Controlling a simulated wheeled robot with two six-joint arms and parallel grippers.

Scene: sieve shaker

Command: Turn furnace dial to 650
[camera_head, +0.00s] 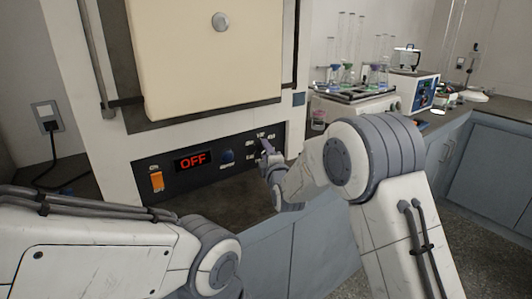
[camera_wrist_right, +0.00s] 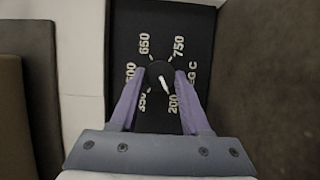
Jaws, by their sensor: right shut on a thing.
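The furnace dial (camera_wrist_right: 160,72) is a round black knob with a white pointer line, set on a dark panel. In the right wrist view the pointer aims toward the 200 mark (camera_wrist_right: 173,104). The 650 mark (camera_wrist_right: 145,44) is at the upper left and the 750 mark at the upper right. My right gripper (camera_wrist_right: 161,76) has its two fingers on either side of the dial and is shut on it. In the head view the right gripper (camera_head: 267,158) is at the panel's right part and covers much of the dial. My left gripper is out of view.
The furnace panel has a red display (camera_head: 193,160) reading OFF, an orange switch (camera_head: 157,181) and a blue button (camera_head: 227,157). The cream furnace door (camera_head: 205,60) is above.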

